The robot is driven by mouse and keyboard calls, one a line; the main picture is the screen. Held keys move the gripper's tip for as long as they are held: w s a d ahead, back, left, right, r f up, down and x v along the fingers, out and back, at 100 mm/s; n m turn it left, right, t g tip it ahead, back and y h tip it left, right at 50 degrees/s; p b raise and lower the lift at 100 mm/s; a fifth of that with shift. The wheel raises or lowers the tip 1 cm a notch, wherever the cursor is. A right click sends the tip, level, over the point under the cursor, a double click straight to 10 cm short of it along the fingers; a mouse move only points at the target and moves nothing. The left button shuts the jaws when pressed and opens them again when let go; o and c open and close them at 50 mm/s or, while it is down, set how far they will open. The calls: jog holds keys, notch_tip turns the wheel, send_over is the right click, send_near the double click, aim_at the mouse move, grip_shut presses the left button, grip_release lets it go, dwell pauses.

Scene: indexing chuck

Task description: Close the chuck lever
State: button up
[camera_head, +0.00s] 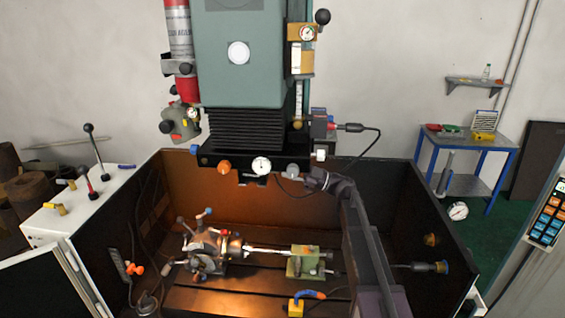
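The indexing chuck (206,250) is a grey metal unit on the slotted machine bed (225,300), left of centre inside the enclosure. Several small levers or handles with knobs stick out of it, one with a light blue tip (207,211). I cannot tell which is the chuck lever or how far it stands open. A bright rod (265,251) runs from the chuck toward a green tailstock (304,264). My dark arm rises from the lower right. Its far end, with my gripper (314,181), is above and right of the chuck, apart from it; the fingers are not distinguishable.
The green machine head (238,60) hangs over the bed, with knobs and a gauge along its lower edge. Dark enclosure walls (120,240) surround the bed. A yellow block with a blue hose (296,308) stands at the front. Open space lies above the chuck.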

jog(key=shift+p+x, duration=0.35)
jog(key=shift+x, duration=1.3)
